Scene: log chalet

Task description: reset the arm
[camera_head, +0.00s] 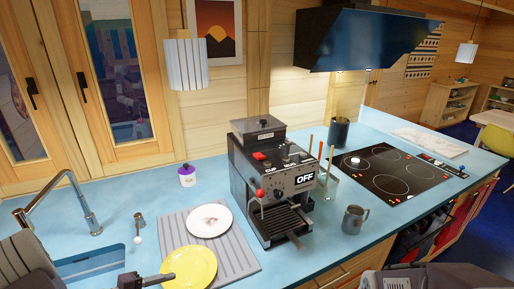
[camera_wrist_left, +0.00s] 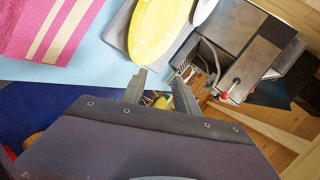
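My left gripper (camera_wrist_left: 160,82) shows in the left wrist view with its two fingers apart and nothing held between them. In the head view the left gripper (camera_head: 143,281) is only partly visible at the bottom edge, just left of the yellow plate (camera_head: 189,268). My left arm (camera_head: 28,262) comes in at the lower left corner. A part of my right arm (camera_head: 430,280) shows at the lower right edge. My right gripper's fingers are outside the picture.
A grey drying mat (camera_head: 239,258) bears the yellow plate and a white plate (camera_head: 209,220). A coffee machine (camera_head: 272,178) marked OFF stands right of it. A metal mug (camera_head: 354,219), hob (camera_head: 390,173), purple-lidded jar (camera_head: 187,175) and tap (camera_head: 68,180) are also on the blue counter.

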